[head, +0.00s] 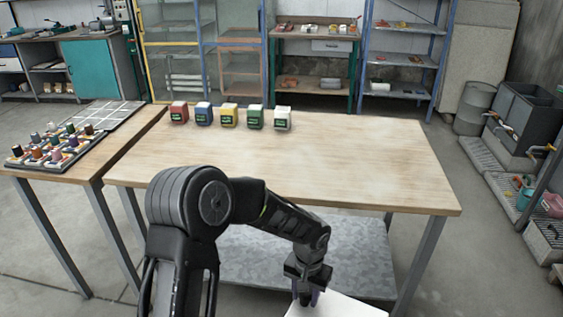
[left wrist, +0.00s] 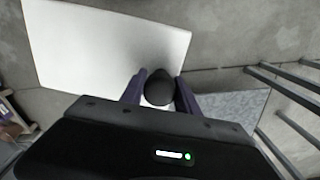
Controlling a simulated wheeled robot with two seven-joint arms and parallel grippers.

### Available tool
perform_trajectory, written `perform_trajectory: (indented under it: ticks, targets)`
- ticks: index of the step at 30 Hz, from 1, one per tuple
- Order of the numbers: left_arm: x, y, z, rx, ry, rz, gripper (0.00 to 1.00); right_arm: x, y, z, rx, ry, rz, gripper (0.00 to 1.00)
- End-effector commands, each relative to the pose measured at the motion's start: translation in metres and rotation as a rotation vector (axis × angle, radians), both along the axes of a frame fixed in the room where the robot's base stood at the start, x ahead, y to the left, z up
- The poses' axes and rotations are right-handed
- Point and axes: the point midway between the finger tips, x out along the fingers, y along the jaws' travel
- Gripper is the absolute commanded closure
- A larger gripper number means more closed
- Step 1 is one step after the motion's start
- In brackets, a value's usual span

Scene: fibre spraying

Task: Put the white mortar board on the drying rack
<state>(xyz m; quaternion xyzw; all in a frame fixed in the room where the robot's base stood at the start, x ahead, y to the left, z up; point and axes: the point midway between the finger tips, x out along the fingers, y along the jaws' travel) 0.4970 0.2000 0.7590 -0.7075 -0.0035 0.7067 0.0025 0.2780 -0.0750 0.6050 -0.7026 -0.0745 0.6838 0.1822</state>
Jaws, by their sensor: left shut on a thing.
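The white mortar board (head: 345,308) is at the bottom edge of the head view, mostly cut off, in front of the wooden table. My left gripper (head: 308,296) points down at it. In the left wrist view the white board (left wrist: 105,45) is a large flat panel, and the gripper (left wrist: 160,88) is shut on a round black knob at its lower right side. The board is held clear above the concrete floor. My right gripper is not in view. I cannot tell which of the racks is the drying rack.
The wooden table (head: 330,165) carries a row of several coloured boxes (head: 228,117) at its back left. A side table with spools (head: 55,145) stands left. A metal lower shelf (head: 270,255) lies under the table. Blue shelving (head: 440,60) stands behind. Metal bars (left wrist: 290,95) show at right in the wrist view.

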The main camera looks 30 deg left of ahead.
Motion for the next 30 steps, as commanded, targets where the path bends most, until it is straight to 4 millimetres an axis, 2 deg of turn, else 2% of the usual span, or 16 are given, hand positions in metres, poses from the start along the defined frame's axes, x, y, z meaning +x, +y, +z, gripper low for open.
perform_trajectory:
  ticks: [1, 6, 16, 19, 23, 25, 30]
  targets:
    - [-0.003, -0.001, -0.021, -0.003, 0.001, 0.0, 1.0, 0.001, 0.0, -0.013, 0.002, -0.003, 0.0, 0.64]
    - [-0.008, -0.002, -0.041, -0.008, -0.001, -0.001, 1.0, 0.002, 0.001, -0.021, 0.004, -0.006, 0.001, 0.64]
    - [-0.009, -0.002, -0.042, -0.009, -0.001, -0.001, 1.0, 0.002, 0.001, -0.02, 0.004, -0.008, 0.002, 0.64]
    - [-0.009, -0.001, -0.041, -0.008, -0.001, 0.002, 1.0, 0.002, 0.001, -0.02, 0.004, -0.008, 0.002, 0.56]
    - [-0.004, 0.007, -0.031, -0.003, -0.005, 0.043, 1.0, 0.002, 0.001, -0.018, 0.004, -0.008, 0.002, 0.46]
    - [0.001, 0.017, -0.018, 0.004, -0.009, 0.094, 1.0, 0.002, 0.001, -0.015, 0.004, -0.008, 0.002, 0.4]
    - [0.015, 0.057, 0.035, 0.022, -0.016, 0.301, 1.0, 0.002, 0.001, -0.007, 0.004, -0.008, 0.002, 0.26]
